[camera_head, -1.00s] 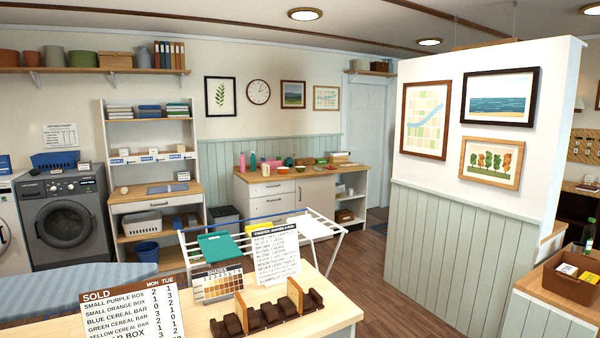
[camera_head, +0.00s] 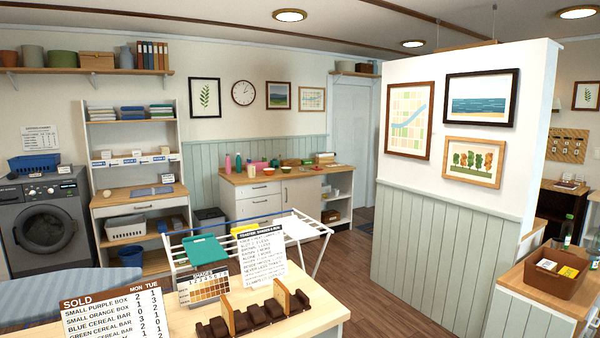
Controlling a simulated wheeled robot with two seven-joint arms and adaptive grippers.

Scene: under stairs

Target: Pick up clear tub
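I cannot pick out a clear tub for certain in the head view. Small items, including bottles and bowls, stand on the far wooden counter (camera_head: 300,173), too small to tell apart well. A white basket (camera_head: 126,229) sits on the shelf under the desk at the left; it looks opaque. Neither of my grippers is in view.
A near table (camera_head: 325,315) holds a sold sign (camera_head: 112,312), a shade chart (camera_head: 203,287) and a dark brown rack (camera_head: 255,315). A drying rack (camera_head: 318,235) stands behind it. A partition wall (camera_head: 445,230) blocks the right. Open floor (camera_head: 370,265) lies between.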

